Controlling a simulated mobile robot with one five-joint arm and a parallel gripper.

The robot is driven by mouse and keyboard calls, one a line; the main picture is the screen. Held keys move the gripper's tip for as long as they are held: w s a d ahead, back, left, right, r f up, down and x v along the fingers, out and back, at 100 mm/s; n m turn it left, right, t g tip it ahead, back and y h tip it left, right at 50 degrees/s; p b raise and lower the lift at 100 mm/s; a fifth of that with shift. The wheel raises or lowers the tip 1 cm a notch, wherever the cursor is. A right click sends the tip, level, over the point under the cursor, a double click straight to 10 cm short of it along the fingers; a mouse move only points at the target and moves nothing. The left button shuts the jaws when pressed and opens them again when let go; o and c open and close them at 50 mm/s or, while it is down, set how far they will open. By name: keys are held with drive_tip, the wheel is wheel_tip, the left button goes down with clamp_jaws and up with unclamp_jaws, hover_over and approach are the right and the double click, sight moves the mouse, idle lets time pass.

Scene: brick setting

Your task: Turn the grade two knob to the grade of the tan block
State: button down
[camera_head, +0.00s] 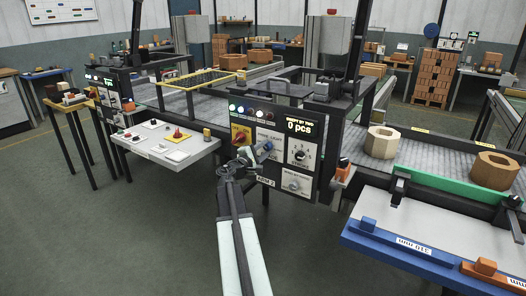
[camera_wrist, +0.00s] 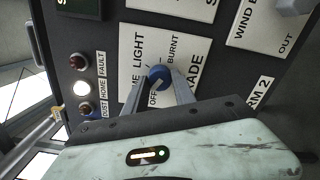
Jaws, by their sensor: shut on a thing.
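A blue knob (camera_wrist: 158,75) sits on a white dial plate in the wrist view, with LIGHT, BURNT and OFF readable around it and other lettering partly cut off or covered. My gripper (camera_wrist: 159,84) has its fingers shut on the blue knob, one on each side. I cannot clearly tell which word the knob points to. In the head view my gripper (camera_head: 246,158) reaches the ARM 2 panel (camera_head: 278,110) and largely hides the knob. A tan block (camera_head: 382,141), eight-sided with a hole in its top, stands on the conveyor at the right.
A browner block (camera_head: 495,171) of like shape stands farther right. The panel also has a numbered dial (camera_head: 300,154), a lower knob (camera_head: 294,183), a red-on-yellow switch (camera_head: 240,136) and a display reading 0 pcs (camera_head: 299,127). A control desk (camera_head: 165,142) stands at left. The near floor is clear.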

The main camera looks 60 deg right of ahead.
drive_tip(key=m, duration=0.6)
drive_tip(key=shift+d, duration=0.1)
drive_tip(key=shift+r, duration=0.1)
idle(0.4)
drive_tip(key=c, duration=1)
unclamp_jaws()
drive_tip(key=shift+c, duration=0.2)
drive_tip(key=shift+a, duration=0.45)
drive_tip(key=a, duration=0.7)
